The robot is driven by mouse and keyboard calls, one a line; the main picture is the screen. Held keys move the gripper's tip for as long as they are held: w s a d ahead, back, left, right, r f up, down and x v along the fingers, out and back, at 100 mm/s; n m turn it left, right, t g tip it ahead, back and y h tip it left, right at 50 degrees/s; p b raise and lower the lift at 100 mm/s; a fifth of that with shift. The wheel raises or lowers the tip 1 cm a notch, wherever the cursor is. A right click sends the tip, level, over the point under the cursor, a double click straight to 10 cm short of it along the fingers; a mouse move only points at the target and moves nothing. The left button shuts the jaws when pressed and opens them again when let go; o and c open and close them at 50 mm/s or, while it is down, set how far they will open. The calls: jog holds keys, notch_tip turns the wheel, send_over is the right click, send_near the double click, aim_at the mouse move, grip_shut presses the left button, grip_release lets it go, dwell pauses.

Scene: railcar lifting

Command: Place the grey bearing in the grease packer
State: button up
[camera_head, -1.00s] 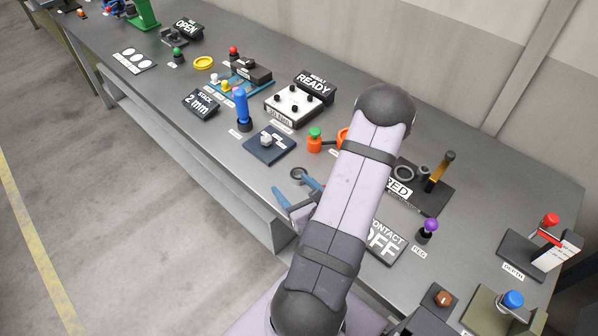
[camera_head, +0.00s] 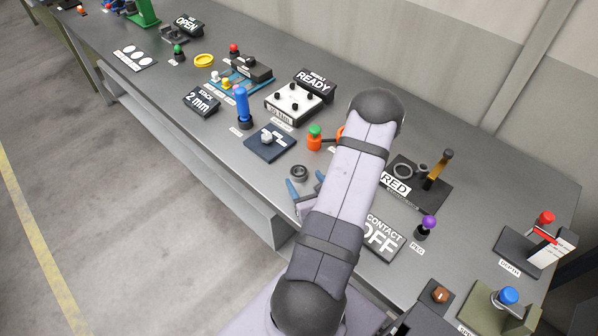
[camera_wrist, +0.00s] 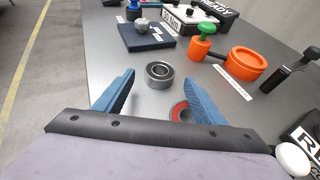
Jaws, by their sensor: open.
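The grey bearing (camera_head: 299,172) is a small dark metal ring lying flat on the bench. In the wrist view the bearing (camera_wrist: 159,76) appears just ahead of and between the fingertips, with no visible contact. My gripper (camera_head: 306,184) is open with blue fingers; it also shows in the wrist view (camera_wrist: 160,84).
An orange post with a green knob (camera_wrist: 205,37) stands beside the cup. A dark blue plate with a grey piece (camera_head: 270,142) lies behind the bearing. The CONTACT OFF sign (camera_head: 381,238) and purple-knobbed peg (camera_head: 427,227) are to the right.

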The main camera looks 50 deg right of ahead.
aim_at(300, 174)
jog(key=shift+p+x, duration=0.9)
jog(key=shift+x, duration=1.25)
jog(key=c, duration=1.4)
jog(key=shift+r, duration=0.25)
jog(key=shift+c, duration=0.2)
notch_tip(300, 174, up, 10)
jog(key=b, duration=0.2)
jog(key=shift+f, duration=0.25)
